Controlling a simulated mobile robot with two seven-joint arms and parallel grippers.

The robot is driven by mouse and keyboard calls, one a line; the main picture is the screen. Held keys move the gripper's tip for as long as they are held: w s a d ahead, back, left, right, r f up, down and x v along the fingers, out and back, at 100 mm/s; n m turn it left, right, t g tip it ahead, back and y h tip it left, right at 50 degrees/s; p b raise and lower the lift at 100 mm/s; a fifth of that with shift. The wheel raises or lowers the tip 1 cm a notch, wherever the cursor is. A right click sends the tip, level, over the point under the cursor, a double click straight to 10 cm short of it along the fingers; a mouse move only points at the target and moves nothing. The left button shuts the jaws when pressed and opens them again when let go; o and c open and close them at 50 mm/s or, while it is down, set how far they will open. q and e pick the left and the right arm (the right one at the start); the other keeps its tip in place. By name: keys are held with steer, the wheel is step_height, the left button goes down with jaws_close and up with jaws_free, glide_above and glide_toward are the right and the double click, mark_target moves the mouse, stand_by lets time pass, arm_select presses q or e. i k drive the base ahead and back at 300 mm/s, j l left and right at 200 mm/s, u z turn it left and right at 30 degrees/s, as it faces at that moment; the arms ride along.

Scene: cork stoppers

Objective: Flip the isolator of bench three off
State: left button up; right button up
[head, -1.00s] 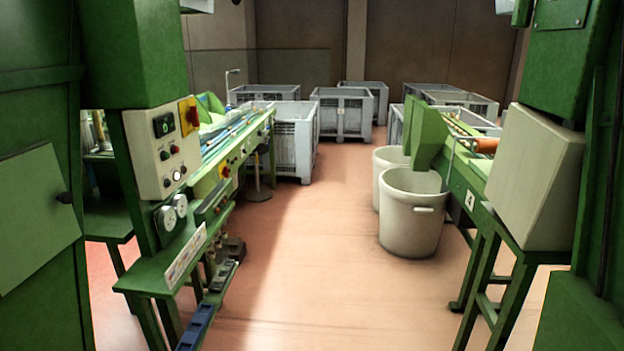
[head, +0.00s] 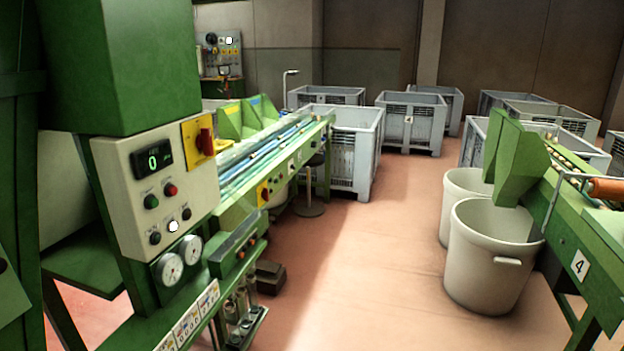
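A yellow plate with a red rotary isolator handle (head: 205,141) is on the right upper part of a cream control panel (head: 125,190) in the left foreground. The handle looks roughly upright, seen at an angle. The panel also carries a display reading 0, several buttons and a lit white lamp (head: 173,226). It belongs to the green bench (head: 245,208) on the left. I see no number on this bench, so I cannot tell whether it is bench three. Neither of my grippers is in view.
A bench marked 4 (head: 579,264) stands at the right with two pale bins (head: 490,260) beside it. Grey crates (head: 411,125) fill the back. A stool (head: 309,209) is by the left bench. The reddish floor (head: 370,270) between the benches is clear.

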mark_target(265, 192)
steer(key=i+l+u, duration=0.15)
steer(key=i+u, duration=0.15)
steer(key=i+l+u, duration=0.25)
steer(key=i, duration=0.25)
steer(key=i+l, duration=0.3)
steer(key=i, duration=0.15)
steer(key=i+l+z, duration=0.1)
steer(key=i+l, duration=0.5)
steer(key=i, duration=0.25)
steer(key=i+l+z, duration=0.1)
steer(key=i+l, duration=0.2)
steer(key=i, duration=0.15)
steer(key=i+l, duration=0.2)
steer(key=i, duration=0.25)
